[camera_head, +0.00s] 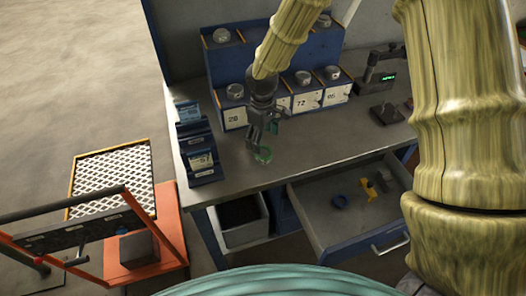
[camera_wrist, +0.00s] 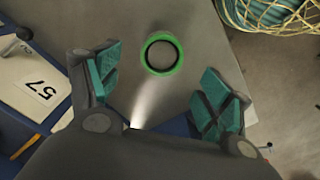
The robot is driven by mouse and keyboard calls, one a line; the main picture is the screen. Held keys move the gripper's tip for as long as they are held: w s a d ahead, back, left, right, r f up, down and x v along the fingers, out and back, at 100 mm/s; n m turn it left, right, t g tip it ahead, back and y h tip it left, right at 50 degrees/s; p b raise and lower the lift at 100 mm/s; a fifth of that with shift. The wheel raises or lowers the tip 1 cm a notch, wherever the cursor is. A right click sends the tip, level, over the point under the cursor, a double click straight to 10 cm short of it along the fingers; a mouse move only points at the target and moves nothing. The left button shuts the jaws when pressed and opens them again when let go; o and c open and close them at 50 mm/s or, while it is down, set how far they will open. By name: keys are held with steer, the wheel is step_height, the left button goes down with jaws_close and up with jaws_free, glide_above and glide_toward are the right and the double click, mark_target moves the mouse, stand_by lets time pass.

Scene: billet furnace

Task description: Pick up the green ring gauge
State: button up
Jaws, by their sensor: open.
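The green ring gauge (camera_head: 263,155) lies on the grey bench top near its front edge. In the wrist view the ring (camera_wrist: 176,41) shows as a green circle with a dark inner wall, lying flat. My gripper (camera_head: 262,141) hangs just above it and hides part of its far side in the head view. In the wrist view the teal finger pads of my gripper (camera_wrist: 160,88) are spread wide. The ring lies between their directions, beyond the tips, and nothing is between the pads.
Blue card holders (camera_head: 201,160) stand left of the ring. A blue stepped rack (camera_head: 232,67) with numbered blocks and metal knobs is behind. A gauge stand (camera_head: 381,79) is at right. An open drawer (camera_head: 347,221) with blue and yellow pieces juts out in front. An orange cart (camera_head: 143,250) is at left.

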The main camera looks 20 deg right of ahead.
mark_target(262, 152)
steer(key=shift+s+d+f, duration=0.1)
steer(key=shift+s+f, duration=0.05)
steer(key=shift+f, duration=0.05)
steer(key=shift+f+p, duration=0.8)
steer(key=shift+f, duration=0.1)
steer(key=shift+f+p, duration=0.6)
steer(key=shift+f, duration=1.05)
steer(key=c, duration=1.2)
steer(key=shift+r, duration=0.1)
steer(key=shift+c, duration=0.2)
